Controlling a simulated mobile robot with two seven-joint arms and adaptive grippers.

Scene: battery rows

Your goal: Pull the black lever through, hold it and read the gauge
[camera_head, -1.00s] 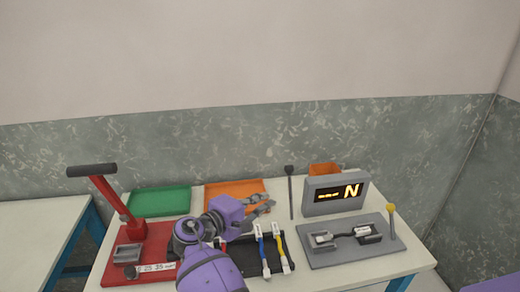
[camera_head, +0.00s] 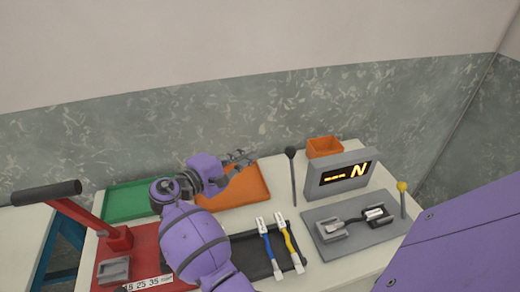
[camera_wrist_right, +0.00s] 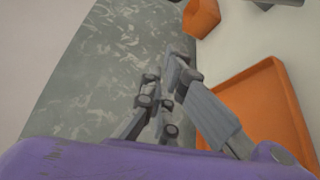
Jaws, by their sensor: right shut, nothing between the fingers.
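The black lever (camera_head: 293,178), a thin upright rod with a black knob, stands just left of the gauge in the head view. The gauge (camera_head: 312,187) is a grey box whose lit amber display shows dashes and the letter N. My left gripper is out of view.
An orange bin (camera_head: 324,147) is behind the gauge. Green (camera_head: 125,203) and orange (camera_head: 232,199) trays, a red press (camera_head: 118,238) and a black tray (camera_head: 252,262) with blue and yellow cables share the table.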

